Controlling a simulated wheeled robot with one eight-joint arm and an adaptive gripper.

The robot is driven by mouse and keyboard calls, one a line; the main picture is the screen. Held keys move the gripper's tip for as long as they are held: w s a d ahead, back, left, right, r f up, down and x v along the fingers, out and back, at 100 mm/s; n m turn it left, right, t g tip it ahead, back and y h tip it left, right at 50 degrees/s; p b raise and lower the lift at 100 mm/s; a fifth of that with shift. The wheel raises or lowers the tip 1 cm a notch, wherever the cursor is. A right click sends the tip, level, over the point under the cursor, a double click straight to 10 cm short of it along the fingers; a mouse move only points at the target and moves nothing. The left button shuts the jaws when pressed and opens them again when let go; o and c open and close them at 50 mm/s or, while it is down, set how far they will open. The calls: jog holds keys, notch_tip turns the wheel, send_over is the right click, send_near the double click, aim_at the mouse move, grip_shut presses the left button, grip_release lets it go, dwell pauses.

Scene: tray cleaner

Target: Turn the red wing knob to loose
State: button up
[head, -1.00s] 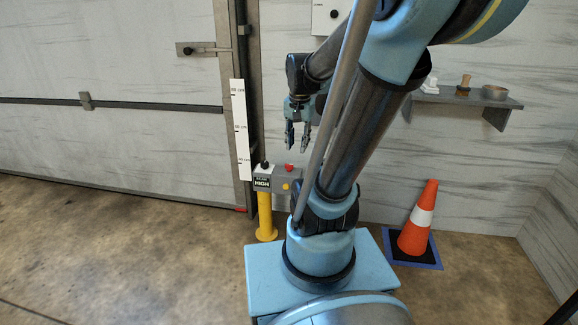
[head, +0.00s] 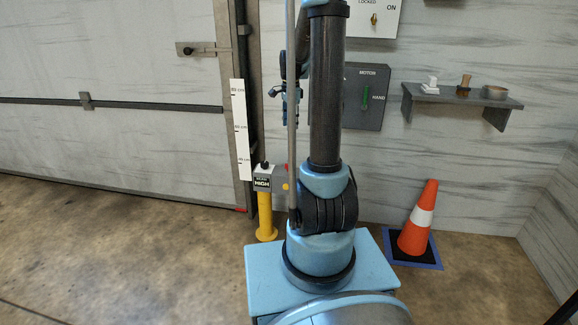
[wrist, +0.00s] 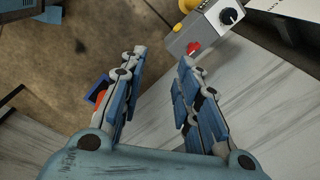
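The red wing knob (wrist: 193,48) sits on the side of a small grey box (wrist: 211,29) in the wrist view, up and right of my right fingertip. In the head view, only a bit of the red knob (head: 286,166) shows beside my arm's thin rod, on the grey box (head: 279,177) low by the wall. My gripper (wrist: 163,56) is open, with nothing between its fingers and apart from the knob. In the head view my gripper (head: 291,103) hangs above the box, partly hidden behind the rod.
The box carries a black knob (wrist: 229,16) and stands on a yellow post (head: 266,218). A grey motor panel (head: 372,95) is on the wall, with a shelf (head: 460,100) to its right. An orange cone (head: 416,225) stands at right. The floor at left is clear.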

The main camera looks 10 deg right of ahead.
aim_at(289, 167)
jog(key=w+d+f+m, duration=0.2)
jog(key=w+f+m, duration=0.4)
jog(key=w+f, duration=0.6)
jog(key=shift+g, duration=0.3)
jog(key=f, duration=0.5)
jog(key=w+f, duration=0.1)
jog(key=f, duration=1)
jog(key=shift+w+d+f, duration=0.1)
jog(key=shift+w, duration=0.05)
grip_shut()
